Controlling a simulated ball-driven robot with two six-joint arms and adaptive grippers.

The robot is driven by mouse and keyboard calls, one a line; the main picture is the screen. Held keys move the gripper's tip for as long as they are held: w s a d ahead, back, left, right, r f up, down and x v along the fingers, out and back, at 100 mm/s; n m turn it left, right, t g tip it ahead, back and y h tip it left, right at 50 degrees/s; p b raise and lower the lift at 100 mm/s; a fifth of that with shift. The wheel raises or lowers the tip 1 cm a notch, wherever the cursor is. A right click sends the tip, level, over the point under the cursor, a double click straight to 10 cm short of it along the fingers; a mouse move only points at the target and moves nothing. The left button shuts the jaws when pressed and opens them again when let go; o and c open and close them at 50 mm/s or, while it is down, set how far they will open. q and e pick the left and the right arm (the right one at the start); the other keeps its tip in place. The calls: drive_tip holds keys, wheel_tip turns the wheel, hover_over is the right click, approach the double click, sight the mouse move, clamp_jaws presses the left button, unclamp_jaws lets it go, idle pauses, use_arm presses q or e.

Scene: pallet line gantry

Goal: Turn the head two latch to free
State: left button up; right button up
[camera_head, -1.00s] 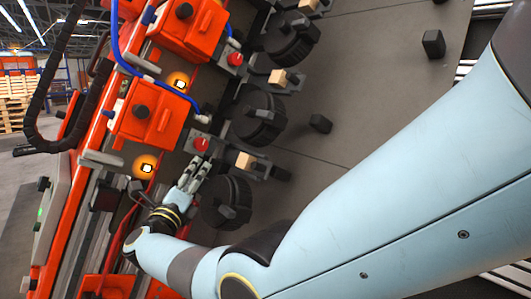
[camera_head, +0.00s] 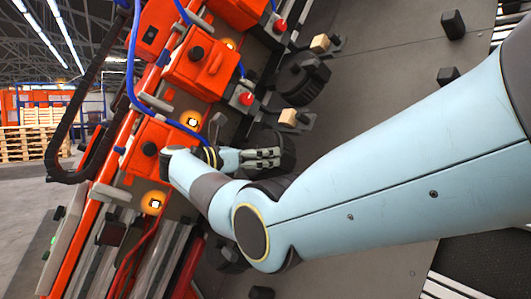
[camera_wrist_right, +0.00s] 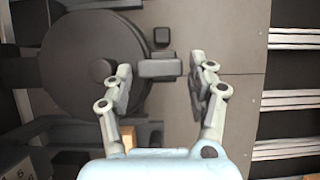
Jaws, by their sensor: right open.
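My right gripper (camera_head: 278,158) is open at a dark round wheel (camera_head: 288,145), which it partly hides in the head view. In the right wrist view the same wheel (camera_wrist_right: 88,65) fills the left side. A dark block-like handle (camera_wrist_right: 158,67) sticks out from its rim and lies between the spread fingers of the right gripper (camera_wrist_right: 160,80). I see no clear grip on it. I cannot tell which marked head this is. Another dark wheel (camera_head: 302,78) with a raised bar sits further up the line. My left gripper is not in view.
Orange housings (camera_head: 198,62) with blue hoses line the left. A red button (camera_head: 246,99) and a small wooden block (camera_head: 288,117) sit near the gripper. Small black posts (camera_head: 453,24) stand on the grey plate (camera_head: 385,65), which is mostly clear otherwise.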

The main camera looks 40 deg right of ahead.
drive_tip(key=shift+d, duration=0.45)
drive_tip(key=shift+c, duration=0.4)
drive_tip(key=c, duration=0.8)
use_arm(q)
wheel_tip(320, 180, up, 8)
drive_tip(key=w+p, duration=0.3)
drive_tip(key=p, duration=0.4)
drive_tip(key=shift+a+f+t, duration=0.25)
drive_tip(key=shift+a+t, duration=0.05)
use_arm(e)
drive_tip(key=shift+s+r+n+t+y, duration=0.15)
drive_tip(key=shift+n+t, duration=0.6)
drive_tip(key=shift+n, duration=0.8)
drive_tip(key=shift+s+f+n+t+y, duration=0.15)
drive_tip(key=shift+n+t, duration=0.55)
drive_tip(key=shift+n, duration=0.9)
drive_tip(key=shift+r+n+t+y, duration=0.15)
drive_tip(key=shift+n+t, duration=0.6)
drive_tip(key=shift+n, duration=0.8)
